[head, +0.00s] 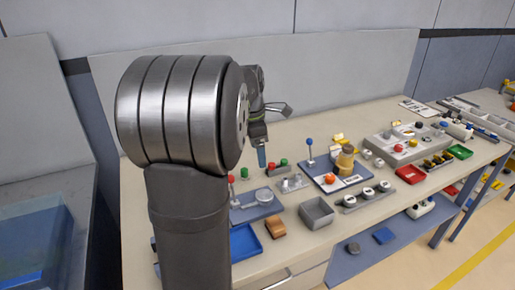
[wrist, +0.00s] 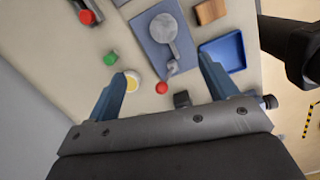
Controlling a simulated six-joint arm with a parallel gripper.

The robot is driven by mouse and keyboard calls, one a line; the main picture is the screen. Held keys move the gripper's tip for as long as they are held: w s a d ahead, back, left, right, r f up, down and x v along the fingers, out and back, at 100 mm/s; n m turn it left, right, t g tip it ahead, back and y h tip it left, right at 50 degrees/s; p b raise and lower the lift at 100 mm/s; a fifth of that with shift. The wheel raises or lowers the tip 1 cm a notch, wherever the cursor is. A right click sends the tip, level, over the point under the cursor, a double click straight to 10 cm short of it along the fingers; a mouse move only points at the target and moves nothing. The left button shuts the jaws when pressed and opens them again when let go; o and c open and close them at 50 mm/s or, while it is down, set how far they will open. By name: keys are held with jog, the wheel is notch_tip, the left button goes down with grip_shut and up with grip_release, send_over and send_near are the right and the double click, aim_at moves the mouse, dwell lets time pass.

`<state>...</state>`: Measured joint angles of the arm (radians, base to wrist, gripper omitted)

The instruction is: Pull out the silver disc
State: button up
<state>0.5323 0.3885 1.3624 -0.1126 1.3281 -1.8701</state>
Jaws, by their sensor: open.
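The silver disc (head: 264,195) lies flat on a blue-grey base plate (head: 243,214) near the left of the bench. In the wrist view the disc (wrist: 163,27) sits near the top of the plate (wrist: 145,43), with a narrow grey part reaching down from it. My gripper (head: 262,160) hangs above the bench, behind the plate in the head view. In the wrist view its blue fingers (wrist: 167,66) are spread wide, with nothing held between them. The disc lies beyond the fingertips, apart from them. My arm hides part of the bench's left side in the head view.
A blue tray (wrist: 236,65) and a wooden block (wrist: 210,11) lie beside the plate. A red ball (wrist: 161,88), a green knob (wrist: 110,59) and a pale yellow round part (wrist: 131,80) are near the fingers.

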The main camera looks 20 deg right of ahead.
send_near(264, 194)
jog(key=f, duration=0.5)
jog(key=d+f, duration=0.1)
jog(key=f, duration=0.2)
jog(key=shift+f, duration=0.2)
jog(key=c, duration=0.9)
jog(key=shift+o, duration=1.4)
jog(key=shift+c, duration=1.3)
jog(key=shift+r, duration=0.35)
